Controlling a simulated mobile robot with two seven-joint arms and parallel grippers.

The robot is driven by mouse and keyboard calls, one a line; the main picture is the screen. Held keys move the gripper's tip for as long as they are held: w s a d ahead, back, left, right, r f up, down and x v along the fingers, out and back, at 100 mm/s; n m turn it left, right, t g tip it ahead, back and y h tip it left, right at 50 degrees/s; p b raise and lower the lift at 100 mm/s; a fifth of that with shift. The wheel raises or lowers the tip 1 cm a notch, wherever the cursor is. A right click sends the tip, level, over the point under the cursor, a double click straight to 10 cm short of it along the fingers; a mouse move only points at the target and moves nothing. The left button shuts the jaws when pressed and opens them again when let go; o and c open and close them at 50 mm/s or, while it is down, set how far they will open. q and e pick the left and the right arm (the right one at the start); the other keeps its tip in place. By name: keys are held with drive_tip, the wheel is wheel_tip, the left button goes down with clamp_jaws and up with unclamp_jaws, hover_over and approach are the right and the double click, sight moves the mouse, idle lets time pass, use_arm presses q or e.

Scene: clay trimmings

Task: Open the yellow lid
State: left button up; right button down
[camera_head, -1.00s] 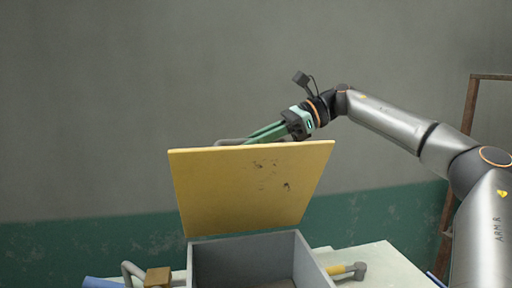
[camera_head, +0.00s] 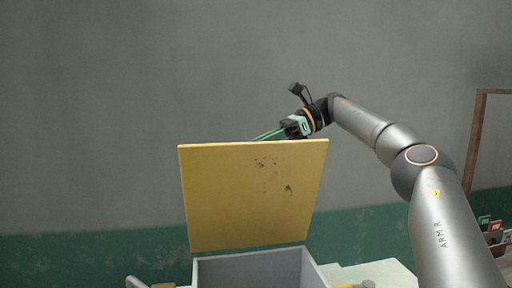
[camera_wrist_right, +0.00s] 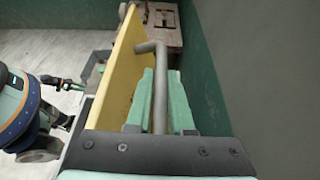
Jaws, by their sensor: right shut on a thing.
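The yellow lid (camera_head: 254,198) stands nearly upright, raised at the back of the grey box (camera_head: 256,268), whose inside shows in front of it. My right gripper (camera_head: 266,136) reaches behind the lid's top edge in the head view, its fingertips partly hidden. In the right wrist view, my right gripper (camera_wrist_right: 160,98) is shut on the lid's grey bar handle (camera_wrist_right: 158,75). The lid (camera_wrist_right: 120,65) shows edge-on just left of the handle.
The box stands on a pale table (camera_head: 385,272); a yellow-and-grey tool (camera_head: 360,285) lies at its right. A brown frame (camera_head: 476,140) and a rack of small coloured items (camera_head: 492,230) stand at the far right. A wall rises behind the lid.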

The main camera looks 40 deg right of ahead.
drive_tip(key=shift+w+d+f, duration=0.1)
idle(0.5)
drive_tip(key=c, duration=0.8)
unclamp_jaws()
drive_tip(key=shift+r, duration=0.2)
drive_tip(key=shift+w+r, duration=0.1)
drive_tip(key=shift+r, duration=1.1)
drive_tip(key=s+a+r, duration=0.1)
drive_tip(key=r, duration=0.1)
drive_tip(key=s+a+r+b, duration=0.1)
drive_tip(key=r, duration=0.1)
drive_tip(key=s+a+r+b, duration=0.1)
drive_tip(key=s+r, duration=0.1)
drive_tip(key=s+a+r+b, duration=0.3)
drive_tip(key=s+a+r, duration=0.1)
drive_tip(key=s+a, duration=0.2)
drive_tip(key=shift+s+r+b, duration=0.15)
drive_tip(key=shift+s+b, duration=0.25)
drive_tip(key=shift+s, duration=0.05)
